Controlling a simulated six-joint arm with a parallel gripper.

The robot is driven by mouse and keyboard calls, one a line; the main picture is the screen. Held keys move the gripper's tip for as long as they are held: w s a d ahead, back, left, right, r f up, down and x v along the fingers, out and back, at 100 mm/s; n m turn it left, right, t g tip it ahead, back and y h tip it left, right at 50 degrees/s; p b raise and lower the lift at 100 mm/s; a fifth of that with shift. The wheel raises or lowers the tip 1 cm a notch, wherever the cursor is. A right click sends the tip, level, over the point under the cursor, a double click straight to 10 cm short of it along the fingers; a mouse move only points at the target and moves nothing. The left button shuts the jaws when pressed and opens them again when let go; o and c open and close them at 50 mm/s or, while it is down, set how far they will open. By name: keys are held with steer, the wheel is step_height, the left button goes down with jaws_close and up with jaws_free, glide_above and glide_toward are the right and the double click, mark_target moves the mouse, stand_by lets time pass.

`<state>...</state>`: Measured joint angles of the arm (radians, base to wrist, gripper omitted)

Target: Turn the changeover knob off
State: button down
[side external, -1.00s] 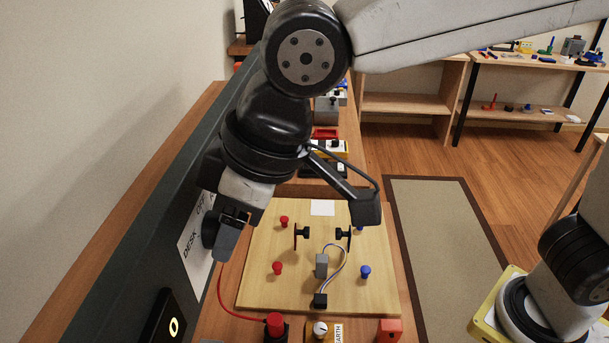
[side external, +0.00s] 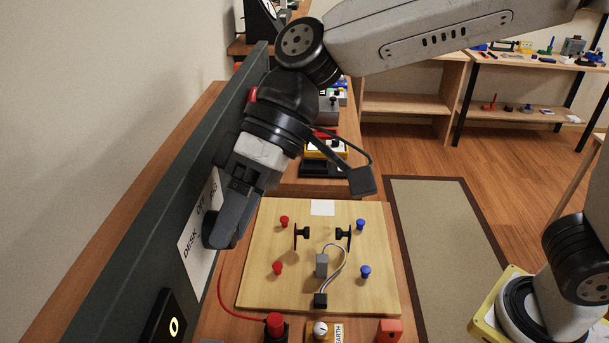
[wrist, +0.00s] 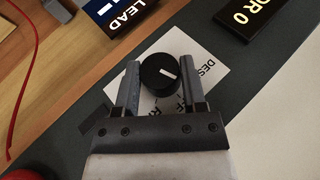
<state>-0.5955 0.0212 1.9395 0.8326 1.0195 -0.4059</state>
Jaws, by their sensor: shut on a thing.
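The changeover knob (wrist: 158,75) is a round black knob with a white pointer line. It sits on a white label (wrist: 208,62) fixed to a dark sloping panel; the letters DES show, the rest being partly covered. The pointer slants down and right in the wrist view. My gripper (wrist: 160,72) has one grey finger on each side of the knob and is shut on it. In the side view my gripper (side external: 228,230) reaches down to the panel, and the knob (side external: 208,230) shows only as a dark edge beside the finger.
A black plate with a yellow mark (side external: 172,322) is on the panel nearby. A wooden board (side external: 260,293) with red and blue pegs lies right of the panel. A red button (side external: 275,322) and a red cable (side external: 228,305) are in front.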

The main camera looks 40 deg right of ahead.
steer(key=shift+w+d+f+m+g+y, duration=0.1)
steer(key=shift+m+g+y, duration=0.3)
steer(key=shift+g+y, duration=0.7)
steer(key=shift+c, duration=0.8)
jaws_free()
steer(key=v, duration=0.7)
steer(key=shift+d, duration=0.4)
